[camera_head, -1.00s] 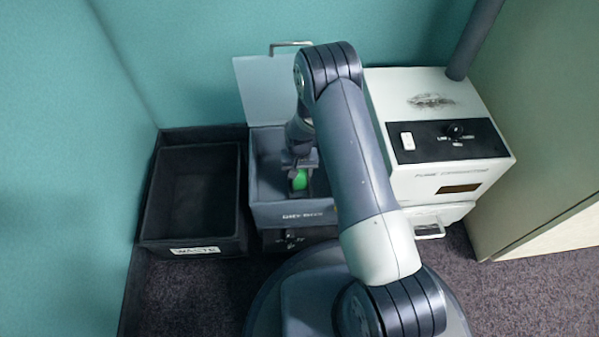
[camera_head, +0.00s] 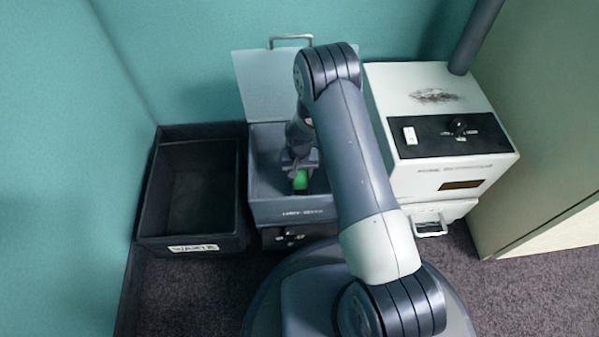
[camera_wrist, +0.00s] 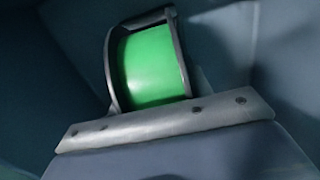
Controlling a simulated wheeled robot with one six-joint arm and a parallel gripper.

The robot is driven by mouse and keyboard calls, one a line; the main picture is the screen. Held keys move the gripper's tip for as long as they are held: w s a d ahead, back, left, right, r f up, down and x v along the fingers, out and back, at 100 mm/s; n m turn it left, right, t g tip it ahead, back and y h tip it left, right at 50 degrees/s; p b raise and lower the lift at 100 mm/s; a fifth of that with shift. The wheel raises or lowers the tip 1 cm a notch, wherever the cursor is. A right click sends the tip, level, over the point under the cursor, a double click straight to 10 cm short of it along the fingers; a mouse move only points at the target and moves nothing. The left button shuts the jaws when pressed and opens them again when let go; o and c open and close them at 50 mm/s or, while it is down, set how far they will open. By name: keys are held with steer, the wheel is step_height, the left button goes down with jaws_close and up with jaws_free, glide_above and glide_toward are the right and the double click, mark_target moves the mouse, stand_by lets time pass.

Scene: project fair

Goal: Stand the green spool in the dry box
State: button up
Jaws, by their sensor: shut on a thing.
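The green spool (camera_head: 300,180) is inside the open dry box (camera_head: 292,213), low between its walls. In the wrist view the green spool (camera_wrist: 152,66) shows its bright green winding between dark flanges. My gripper (camera_head: 300,165) reaches down into the dry box and is shut on the spool. The wrist view shows a grey bar of my gripper across the spool's near side; the fingertips are not clearly seen. I cannot tell whether the spool touches the box floor. The dry box's lid (camera_head: 272,85) stands open at the back.
A black waste bin (camera_head: 193,244), empty as far as I see, stands left of the dry box. A white fume machine (camera_head: 430,95) with a black control panel stands close on the right, with a pipe rising from it. Teal partitions close off the back and left.

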steer(key=o, duration=1.3)
step_height(320, 180, up, 11)
steer(key=p, duration=0.4)
steer(key=shift+f+p, duration=0.1)
steer(key=shift+p, duration=0.25)
steer(key=shift+f+b, duration=1.9)
steer(key=shift+f, duration=2.95)
